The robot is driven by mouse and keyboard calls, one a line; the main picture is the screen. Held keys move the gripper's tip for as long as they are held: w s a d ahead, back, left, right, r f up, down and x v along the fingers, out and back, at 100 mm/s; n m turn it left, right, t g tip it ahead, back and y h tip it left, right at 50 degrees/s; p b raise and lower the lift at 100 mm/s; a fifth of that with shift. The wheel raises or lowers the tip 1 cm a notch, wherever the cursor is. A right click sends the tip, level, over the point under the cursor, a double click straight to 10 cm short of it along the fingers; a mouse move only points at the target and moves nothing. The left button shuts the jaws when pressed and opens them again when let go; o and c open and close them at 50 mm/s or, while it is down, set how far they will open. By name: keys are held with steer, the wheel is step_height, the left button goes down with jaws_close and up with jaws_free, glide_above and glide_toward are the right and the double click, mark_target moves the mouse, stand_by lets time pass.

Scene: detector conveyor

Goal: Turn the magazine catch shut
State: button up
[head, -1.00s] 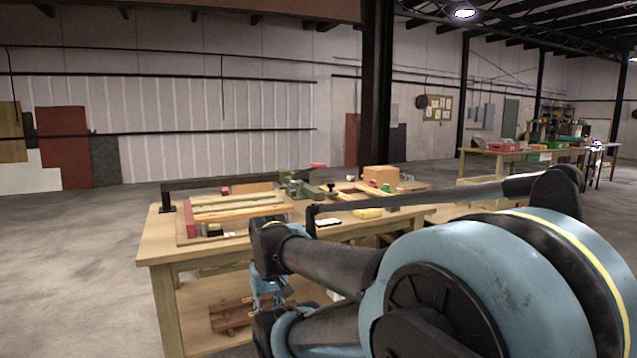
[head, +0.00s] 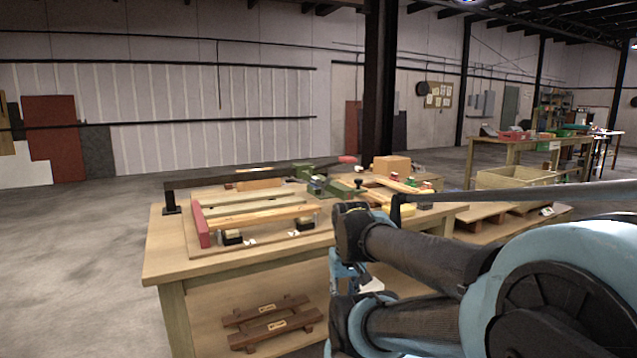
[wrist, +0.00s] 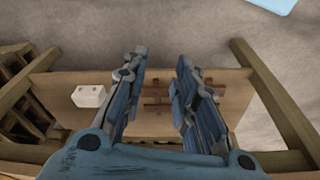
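My gripper (wrist: 162,62) is open and empty in the wrist view, its blue fingers spread apart and pointing down over the bench's lower shelf. In the head view my gripper (head: 347,278) hangs beside the bench's front edge, partly hidden by my arm. On the workbench (head: 190,262) lies a wooden board with parallel rails (head: 255,207) and a red end bar (head: 201,226). Two small black blocks (head: 232,238) (head: 305,225) stand along its near side. I cannot tell which part is the magazine catch; it is too small or hidden.
A green clamp-like device (head: 318,184) and a cardboard box (head: 391,167) are at the back of the bench. A dark bar (head: 230,178) runs along the far edge. Brown wooden pieces (head: 268,322) lie on the lower shelf. Open floor is at the left.

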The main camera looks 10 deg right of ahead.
step_height(320, 180, up, 2)
step_height(320, 180, up, 34)
steer(key=n+h, duration=0.4)
steer(key=n, duration=1.7)
glide_above(322, 184)
steer(key=s+a, duration=0.2)
steer(key=a, duration=0.5)
steer(key=shift+g, duration=0.4)
steer(key=x, duration=1.6)
steer(key=shift+d, duration=0.1)
